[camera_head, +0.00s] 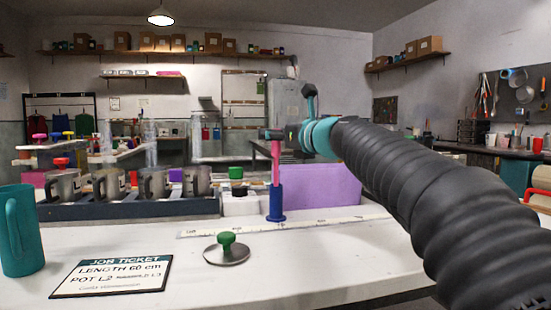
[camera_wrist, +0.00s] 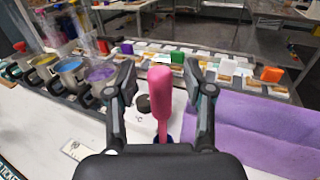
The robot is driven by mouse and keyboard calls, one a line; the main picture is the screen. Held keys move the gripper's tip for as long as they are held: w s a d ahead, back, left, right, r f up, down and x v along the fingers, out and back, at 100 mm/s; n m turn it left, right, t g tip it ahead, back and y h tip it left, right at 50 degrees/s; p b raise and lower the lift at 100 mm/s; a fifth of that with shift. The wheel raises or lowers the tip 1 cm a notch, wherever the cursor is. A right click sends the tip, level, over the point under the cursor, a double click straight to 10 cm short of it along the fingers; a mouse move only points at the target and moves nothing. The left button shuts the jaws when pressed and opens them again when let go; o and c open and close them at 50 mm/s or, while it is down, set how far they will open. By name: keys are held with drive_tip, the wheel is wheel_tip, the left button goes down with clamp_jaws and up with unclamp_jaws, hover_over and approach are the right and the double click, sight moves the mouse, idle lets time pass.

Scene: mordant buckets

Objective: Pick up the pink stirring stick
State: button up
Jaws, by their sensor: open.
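The pink stirring stick (camera_head: 275,163) stands upright in a blue holder (camera_head: 276,202) on the white bench. It also shows in the wrist view (camera_wrist: 160,92), where its thick top lies between the two fingers. My gripper (camera_head: 278,134) is at the stick's upper end in the head view. In the wrist view my gripper (camera_wrist: 161,88) is open, with one finger on each side of the stick and a visible gap on both sides. The blue holder is mostly hidden in the wrist view.
A purple block or panel (camera_head: 315,186) stands right behind the holder. A row of metal pots (camera_head: 151,183) is at the left. A lid with a green knob (camera_head: 227,249), a job ticket (camera_head: 112,275) and a teal mug (camera_head: 20,230) are in front. A ruler strip (camera_head: 330,222) lies on the bench.

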drive_tip(key=shift+w, duration=0.1)
clamp_jaws()
drive_tip(key=shift+r, duration=0.1)
wheel_tip(320, 180, up, 7)
drive_tip(key=shift+r+p, duration=0.1)
drive_tip(key=shift+p, duration=1)
drive_tip(key=shift+r, duration=1.4)
